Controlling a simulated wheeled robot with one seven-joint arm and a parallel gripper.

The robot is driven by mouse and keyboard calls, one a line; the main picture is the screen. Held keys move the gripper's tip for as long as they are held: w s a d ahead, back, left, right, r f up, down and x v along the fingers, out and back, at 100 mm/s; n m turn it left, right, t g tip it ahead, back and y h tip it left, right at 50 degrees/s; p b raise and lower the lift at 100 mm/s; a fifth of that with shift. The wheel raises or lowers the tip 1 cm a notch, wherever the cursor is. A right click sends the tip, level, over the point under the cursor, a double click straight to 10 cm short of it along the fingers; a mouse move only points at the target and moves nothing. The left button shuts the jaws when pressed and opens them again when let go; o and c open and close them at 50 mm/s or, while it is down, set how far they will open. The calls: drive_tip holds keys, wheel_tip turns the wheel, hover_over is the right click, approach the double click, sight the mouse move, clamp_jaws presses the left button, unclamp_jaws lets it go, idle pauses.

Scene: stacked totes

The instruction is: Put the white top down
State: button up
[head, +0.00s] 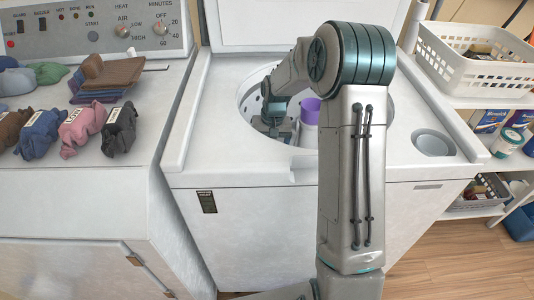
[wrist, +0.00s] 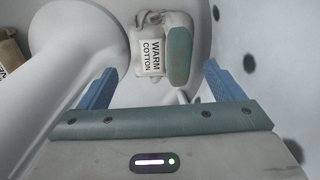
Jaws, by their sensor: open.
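A cream-white bundled garment (wrist: 147,66) with a "WARM COTTON" label and a green side shows in the wrist view, inside the washer tub. It appears to be the white top. My gripper (wrist: 158,78) is open, its two blue fingers spread on either side below the garment in the picture. The garment seems to lie beyond the fingertips; I cannot tell whether they touch. In the head view my gripper (head: 272,124) is down inside the open washer (head: 255,170), and the garment is not clearly visible there.
A brown labelled item (wrist: 10,52) is at far left. Several bundled garments (head: 82,128) lie on the dryer (head: 70,185). A white basket (head: 480,72) stands right.

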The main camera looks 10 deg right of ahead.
wheel_tip(320, 180, up, 8)
drive_tip(key=d+p, duration=0.1)
drive_tip(key=shift+f, duration=0.1)
idle(0.7)
